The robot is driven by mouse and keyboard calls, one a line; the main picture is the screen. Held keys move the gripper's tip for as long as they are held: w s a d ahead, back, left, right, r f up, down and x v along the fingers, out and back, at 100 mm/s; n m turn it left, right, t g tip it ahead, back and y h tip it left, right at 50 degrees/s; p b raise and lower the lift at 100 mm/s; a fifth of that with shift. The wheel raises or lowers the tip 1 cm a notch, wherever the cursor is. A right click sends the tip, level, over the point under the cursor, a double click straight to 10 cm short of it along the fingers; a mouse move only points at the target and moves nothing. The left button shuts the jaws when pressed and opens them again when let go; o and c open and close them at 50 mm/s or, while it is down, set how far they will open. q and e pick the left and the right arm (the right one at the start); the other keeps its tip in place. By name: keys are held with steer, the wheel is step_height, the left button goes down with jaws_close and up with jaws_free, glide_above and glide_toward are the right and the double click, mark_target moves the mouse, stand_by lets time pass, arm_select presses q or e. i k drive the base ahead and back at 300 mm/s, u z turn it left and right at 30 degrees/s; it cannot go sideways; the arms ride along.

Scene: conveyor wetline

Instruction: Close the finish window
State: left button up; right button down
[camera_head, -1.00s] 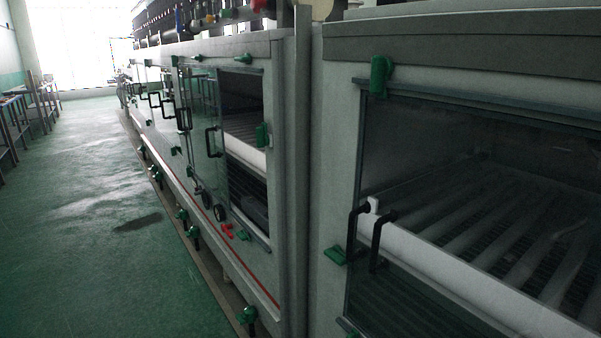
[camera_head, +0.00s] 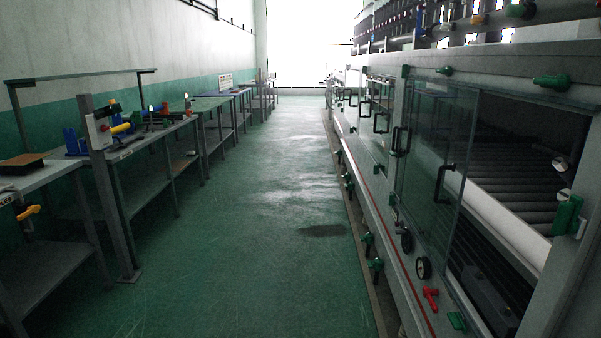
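A sliding glass window (camera_head: 432,135) with black handles is on the machine's side at the right. Its clear pane stands toward the far side of its frame, and the near part of the frame is an open gap showing rollers (camera_head: 515,145) and a white rail (camera_head: 500,222) inside. One black handle (camera_head: 441,184) is on the pane's near part, another (camera_head: 400,141) farther along. A green latch (camera_head: 566,215) is on the near frame post. I cannot tell from any label whether this is the finish window. Neither gripper is in view.
More windows with handles line the machine (camera_head: 380,105) into the distance. Green valves (camera_head: 376,268) and a red handle (camera_head: 430,298) stick out low on its side. Workbenches (camera_head: 160,135) stand along the left wall. The green floor aisle (camera_head: 250,230) between is clear.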

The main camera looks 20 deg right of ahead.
mark_target(411, 200)
steer(key=u, duration=0.25)
steer(key=i, duration=2.4)
steer(key=z, duration=1.45)
steer(key=i, duration=1.05)
steer(key=z, duration=1.15)
